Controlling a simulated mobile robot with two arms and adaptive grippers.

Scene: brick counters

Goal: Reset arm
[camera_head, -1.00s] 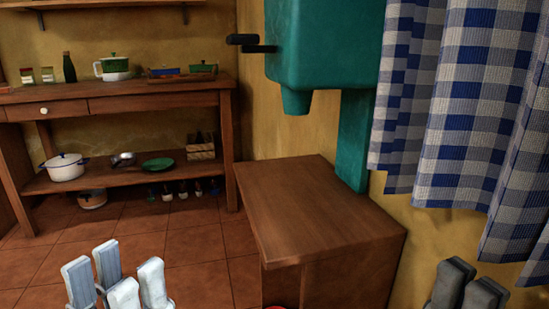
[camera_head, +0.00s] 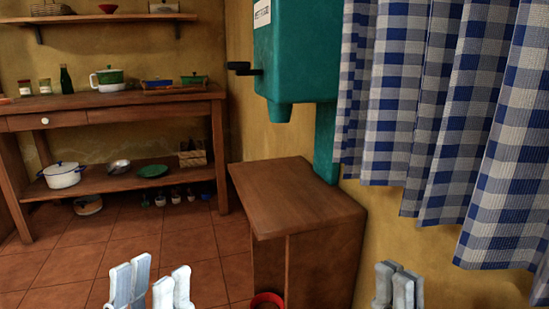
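My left gripper (camera_head: 150,288) shows at the bottom edge of the head view, left of the middle. Its pale finger pads stand in two pairs with a gap between them, and nothing is held there. My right gripper (camera_head: 397,287) shows at the bottom right, in front of the yellow wall. Its pale fingers are close together, and its lower part is cut off by the frame. I see no object in it. Both grippers are clear of the furniture in the picture.
A small wooden counter (camera_head: 290,192) stands in the middle under a teal wall-mounted device (camera_head: 300,50) with a black handle. A red bowl (camera_head: 268,300) is on the floor before it. A blue checked curtain (camera_head: 440,120) hangs right. A laden wooden table (camera_head: 110,105) stands back left.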

